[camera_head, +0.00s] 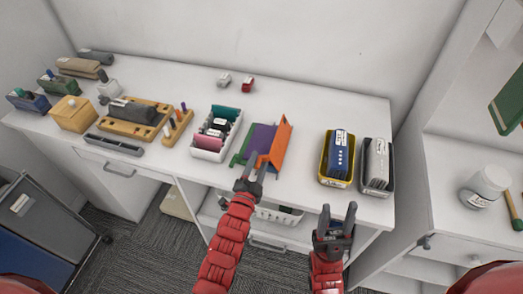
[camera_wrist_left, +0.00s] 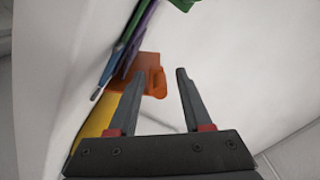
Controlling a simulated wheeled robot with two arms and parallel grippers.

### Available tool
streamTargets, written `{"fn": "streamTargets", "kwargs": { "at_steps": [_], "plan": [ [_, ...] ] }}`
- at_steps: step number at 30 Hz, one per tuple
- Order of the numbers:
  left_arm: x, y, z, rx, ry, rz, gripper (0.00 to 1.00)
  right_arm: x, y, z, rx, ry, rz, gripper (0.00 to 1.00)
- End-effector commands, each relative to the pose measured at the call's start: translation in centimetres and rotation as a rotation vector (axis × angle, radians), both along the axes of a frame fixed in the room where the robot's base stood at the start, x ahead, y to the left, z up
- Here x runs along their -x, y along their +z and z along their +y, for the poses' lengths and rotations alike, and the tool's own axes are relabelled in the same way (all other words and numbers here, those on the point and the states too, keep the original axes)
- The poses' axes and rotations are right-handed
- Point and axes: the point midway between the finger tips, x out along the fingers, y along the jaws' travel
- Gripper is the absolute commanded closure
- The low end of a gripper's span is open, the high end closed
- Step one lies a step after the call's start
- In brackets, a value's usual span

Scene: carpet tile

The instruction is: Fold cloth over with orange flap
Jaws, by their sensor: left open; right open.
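The folding board with coloured flaps lies near the table's front edge: a green part (camera_head: 239,157), a purple part (camera_head: 261,138) and an orange flap (camera_head: 281,141) that stands tilted up on its right side. I cannot make out a separate cloth. My left gripper (camera_head: 256,164) is open and empty at the board's front edge. In the left wrist view the orange flap (camera_wrist_left: 150,75) shows behind the left finger of the left gripper (camera_wrist_left: 156,80), with purple, green and yellow parts beside it. My right gripper (camera_head: 338,211) is open and empty, in front of the table's edge.
A white bin (camera_head: 207,154) with packets stands left of the board. A yellow bin (camera_head: 323,172) and a dark bin (camera_head: 378,192) stand to the right. Wooden holders (camera_head: 133,129) and a yellow box (camera_head: 72,118) fill the left. Free table lies between the board and yellow bin.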

Motion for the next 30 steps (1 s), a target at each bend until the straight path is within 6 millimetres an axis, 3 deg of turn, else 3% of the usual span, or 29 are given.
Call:
{"fn": "streamTargets", "kwargs": {
  "at_steps": [7, 20, 28, 30],
  "plan": [
    [-2.9, 0.2, -1.0, 0.001, 0.0, 0.0, 0.5, 0.0, 1.2, 0.0, 0.0, 0.0, 0.0, 0.5],
    [-3.6, -0.1, -1.2, 0.0, -0.001, 0.001, 0.5, 0.0, 1.4, 0.0, 0.0, 0.0, 0.0, 0.5],
    [-3.6, 0.0, -1.2, 0.0, 0.0, 0.0, 0.95, 0.0, 1.4, 0.0, 0.0, 0.0, 0.0, 0.5],
    [-3.7, 0.0, -1.2, 0.0, 0.0, -0.001, 1.0, 0.0, 1.4, 0.0, 0.0, 0.0, 0.0, 0.5]
  ]
}}
